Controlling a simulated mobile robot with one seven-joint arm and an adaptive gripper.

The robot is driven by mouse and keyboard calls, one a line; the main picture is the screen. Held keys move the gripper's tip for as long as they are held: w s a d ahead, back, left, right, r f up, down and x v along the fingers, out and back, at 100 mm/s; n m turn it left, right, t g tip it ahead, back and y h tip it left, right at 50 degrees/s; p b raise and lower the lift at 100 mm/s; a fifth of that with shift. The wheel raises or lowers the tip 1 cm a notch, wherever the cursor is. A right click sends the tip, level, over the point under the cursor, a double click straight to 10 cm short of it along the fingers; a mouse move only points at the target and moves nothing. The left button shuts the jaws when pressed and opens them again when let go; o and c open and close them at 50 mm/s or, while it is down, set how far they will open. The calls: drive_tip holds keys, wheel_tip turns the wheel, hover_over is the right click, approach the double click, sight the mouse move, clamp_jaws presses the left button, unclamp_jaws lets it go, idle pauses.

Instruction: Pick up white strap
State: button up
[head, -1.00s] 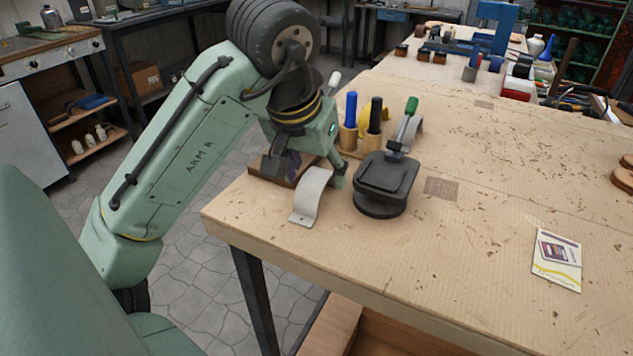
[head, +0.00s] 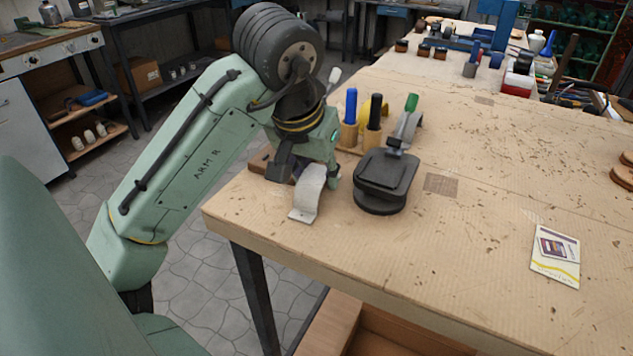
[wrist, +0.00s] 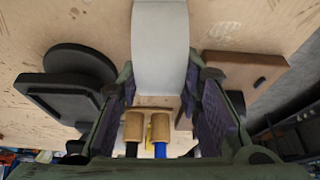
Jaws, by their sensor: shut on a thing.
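The white strap (head: 306,196) is a curved pale band near the left corner of the workbench. Its lower end with small holes appears to rest on the bench top. My gripper (head: 311,174) is shut on the strap's upper part, pointing down. In the wrist view the strap (wrist: 160,45) runs between the two purple-padded fingers (wrist: 160,84). The part of it deepest between the fingers is partly hidden in the head view.
A black swivel stand (head: 385,178) stands close to the right of my gripper. Blue- and black-handled tools in wooden holders (head: 349,134) stand just behind. A wooden board (head: 262,160) lies left of the gripper. A card (head: 555,256) lies at right; the bench (head: 440,250) between is clear.

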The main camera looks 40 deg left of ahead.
sight(320, 167)
drive_tip(key=shift+r, duration=0.1)
drive_tip(key=shift+r, duration=0.25)
wheel_tip(320, 167, up, 3)
drive_tip(key=shift+b, duration=0.45)
drive_tip(key=s+d+b, duration=0.1)
drive_tip(key=s+d, duration=0.2)
drive_tip(key=s, duration=0.1)
drive_tip(key=s+d+r+b, duration=0.1)
drive_tip(key=s+d, duration=0.2)
drive_tip(key=s, duration=0.1)
drive_tip(key=s+d+b, duration=0.1)
drive_tip(key=s+d, duration=0.3)
drive_tip(key=shift+s+d+r, duration=0.1)
drive_tip(key=shift+s+r, duration=0.05)
drive_tip(key=shift+s, duration=0.05)
drive_tip(key=shift+s, duration=0.1)
